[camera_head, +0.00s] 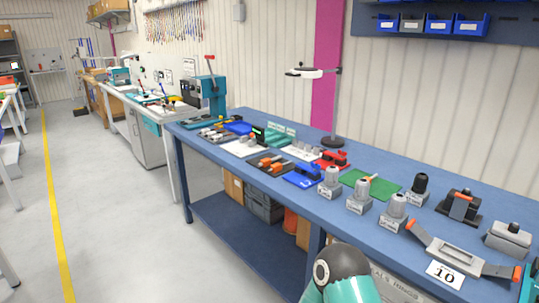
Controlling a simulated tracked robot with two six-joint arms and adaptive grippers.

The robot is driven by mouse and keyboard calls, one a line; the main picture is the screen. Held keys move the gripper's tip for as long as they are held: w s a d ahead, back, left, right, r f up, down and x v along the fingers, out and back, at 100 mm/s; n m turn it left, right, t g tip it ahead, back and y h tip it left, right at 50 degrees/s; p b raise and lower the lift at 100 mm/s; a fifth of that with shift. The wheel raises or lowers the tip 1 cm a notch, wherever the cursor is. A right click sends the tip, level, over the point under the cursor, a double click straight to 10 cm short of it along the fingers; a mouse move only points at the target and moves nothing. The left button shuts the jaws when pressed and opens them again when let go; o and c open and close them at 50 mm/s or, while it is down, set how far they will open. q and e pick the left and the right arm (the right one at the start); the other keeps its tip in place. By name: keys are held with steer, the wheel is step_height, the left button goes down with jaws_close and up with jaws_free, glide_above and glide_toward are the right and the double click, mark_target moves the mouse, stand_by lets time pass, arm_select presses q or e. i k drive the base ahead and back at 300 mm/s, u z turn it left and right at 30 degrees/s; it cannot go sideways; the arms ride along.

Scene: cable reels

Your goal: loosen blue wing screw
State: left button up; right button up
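I cannot make out a blue wing screw in the head view. A blue mat with a small blue device on it (306,174) lies on the long blue workbench (300,215), but its details are too small to tell. A teal and grey link of my own arm shows at the bottom middle, and a teal part shows at the right edge. Neither gripper can be seen.
Along the bench stand a red device (331,159), a green mat (371,188), several grey fixtures (360,193), and a grey holder with orange-ended arms (455,252) beside a "10" label. A magnifier lamp (333,105) stands behind. The floor aisle at left is clear.

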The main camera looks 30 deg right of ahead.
mark_target(318, 167)
steer(key=z, duration=0.15)
steer(key=i, duration=1.15)
steer(key=z, duration=0.7)
steer(key=k, duration=0.7)
steer(key=z, duration=0.2)
steer(key=i, duration=0.8)
steer(key=u, duration=0.1)
